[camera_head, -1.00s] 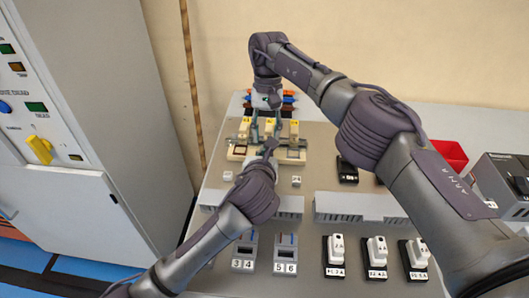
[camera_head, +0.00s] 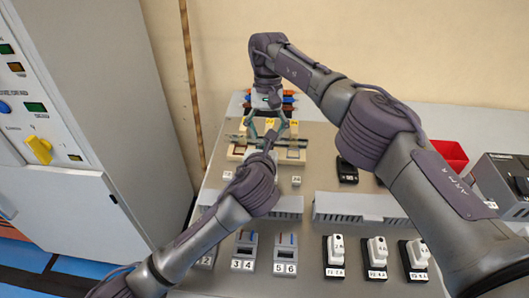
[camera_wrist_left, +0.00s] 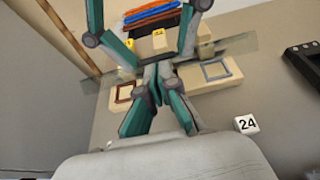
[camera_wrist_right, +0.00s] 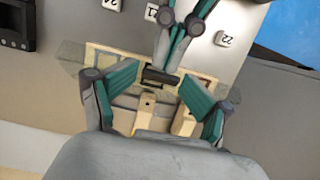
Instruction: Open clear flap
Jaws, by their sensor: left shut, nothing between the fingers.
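The clear flap is a see-through strip across the cream fixture (camera_head: 236,157). In the left wrist view the flap (camera_wrist_left: 238,45) runs left to right behind the fingers; its exact tilt is hard to tell. Its end also shows in the right wrist view (camera_wrist_right: 70,54). My left gripper (camera_head: 268,147) is shut and empty, its tips at the middle of the flap; contact is unclear. My right gripper (camera_head: 268,128) reaches over from behind with its fingers spread on both sides of the left fingertips, as the right wrist view (camera_wrist_right: 160,78) shows.
Orange and blue bars (camera_wrist_left: 150,15) lie behind the fixture. A black block (camera_head: 347,170) stands to its right, with a red bin (camera_head: 451,155) farther off. Numbered holders (camera_head: 285,253) line the front. A grey cabinet (camera_head: 95,110) stands at the left.

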